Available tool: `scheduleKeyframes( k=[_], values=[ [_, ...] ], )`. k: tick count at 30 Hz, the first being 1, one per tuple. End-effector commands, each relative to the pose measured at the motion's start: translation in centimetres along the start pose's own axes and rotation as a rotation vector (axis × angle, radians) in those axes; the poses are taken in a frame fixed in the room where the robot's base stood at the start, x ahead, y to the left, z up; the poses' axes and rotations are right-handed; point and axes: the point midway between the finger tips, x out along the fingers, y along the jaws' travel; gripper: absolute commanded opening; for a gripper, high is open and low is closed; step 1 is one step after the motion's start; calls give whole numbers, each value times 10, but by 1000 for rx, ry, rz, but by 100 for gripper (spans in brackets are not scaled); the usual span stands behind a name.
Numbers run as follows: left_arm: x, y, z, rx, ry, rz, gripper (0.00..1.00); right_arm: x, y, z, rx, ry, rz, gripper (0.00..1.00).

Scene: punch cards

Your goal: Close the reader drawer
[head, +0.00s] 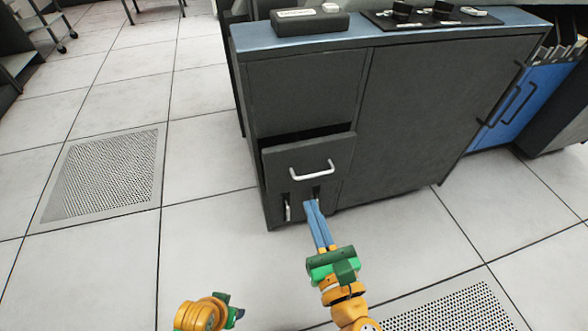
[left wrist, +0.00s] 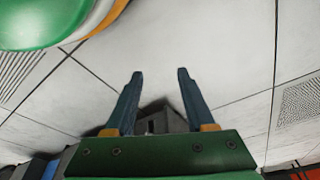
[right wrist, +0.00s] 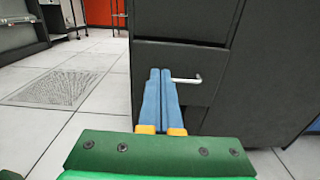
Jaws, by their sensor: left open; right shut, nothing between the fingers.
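The reader drawer (head: 285,164) is in the dark grey cabinet, below a plain panel. It stands partly out, with a dark gap above its front. A pale bar handle (head: 312,170) is on its front; the handle also shows in the right wrist view (right wrist: 187,79). My right gripper (head: 313,203) is shut and empty, its blue fingers pointing at the lower part of the drawer front, below the handle. I cannot tell whether they touch it. My left gripper (left wrist: 158,74) is open and empty over the floor; in the head view its fingers are mostly hidden.
The cabinet top (head: 365,40) carries a dark box (head: 308,22) and a black panel with knobs (head: 430,16). A blue bin (head: 520,100) with a dark handle stands at the right. The tiled floor left of the cabinet is clear, with a perforated tile (head: 103,175).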

Motion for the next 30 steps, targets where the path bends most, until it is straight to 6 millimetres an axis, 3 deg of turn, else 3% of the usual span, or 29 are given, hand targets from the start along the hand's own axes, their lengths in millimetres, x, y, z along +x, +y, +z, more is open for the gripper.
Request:
scheduleKeyframes(
  k=[11,18,24,30],
  values=[
    [18,0,13,3,-16,-2,54,77,-1,3,-6,-3,-1,0],
    [8,0,4,1,-3,-1,54,120,0,0,-7,0,-1,0],
    [-2,0,-1,0,3,0,54,135,0,1,-6,1,0,0],
    [-3,0,-2,0,2,0,54,136,0,1,-6,2,-1,0]
  ],
)
